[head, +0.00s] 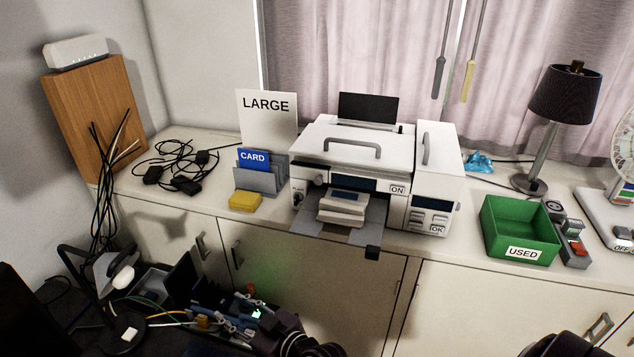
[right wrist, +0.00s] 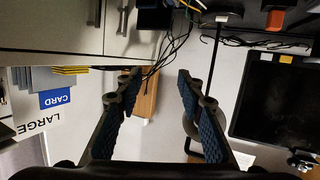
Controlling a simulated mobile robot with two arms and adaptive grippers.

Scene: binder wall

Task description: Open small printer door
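The white printer (head: 352,150) stands on the counter, with a wide lid that has a grey horizontal handle. A narrower white section (head: 438,160) stands at its right side. A slim upright handle (head: 426,148) is on top of this section, and its lid looks closed. My right gripper (right wrist: 159,74) is open and empty in the right wrist view, its blue-padded fingers apart. In the head view it is low, in front of the cabinets, away from the printer and partly lost among dark clutter. My left gripper is not in view.
A LARGE sign (head: 268,118), a CARD holder (head: 262,178) and a yellow block (head: 245,201) stand left of the printer. A green USED bin (head: 515,222) and a lamp (head: 566,95) stand to the right.

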